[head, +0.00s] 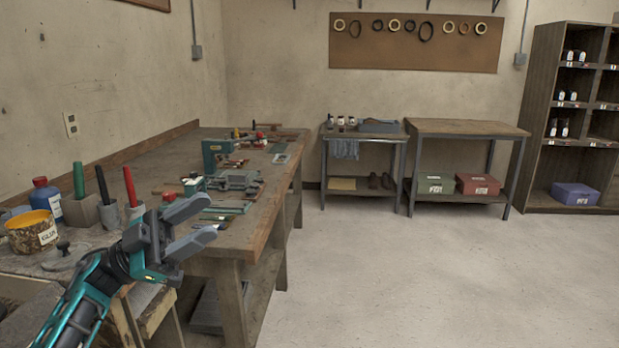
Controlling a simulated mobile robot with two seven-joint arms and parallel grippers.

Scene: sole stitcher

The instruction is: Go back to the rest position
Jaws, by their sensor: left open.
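My left gripper (200,226) comes in from the lower left on its teal and black arm. Its two grey fingers are apart, with nothing between them. It hangs in front of the near end of the long wooden workbench (258,215). My right gripper does not show.
The bench holds a green machine (213,155), a vise-like tool (238,181), a glue tub (32,231) and a blue bottle (46,197). A small table (363,136), a bare-topped table (465,128) and a shelf unit (545,75) stand behind. The floor (430,280) at right is clear.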

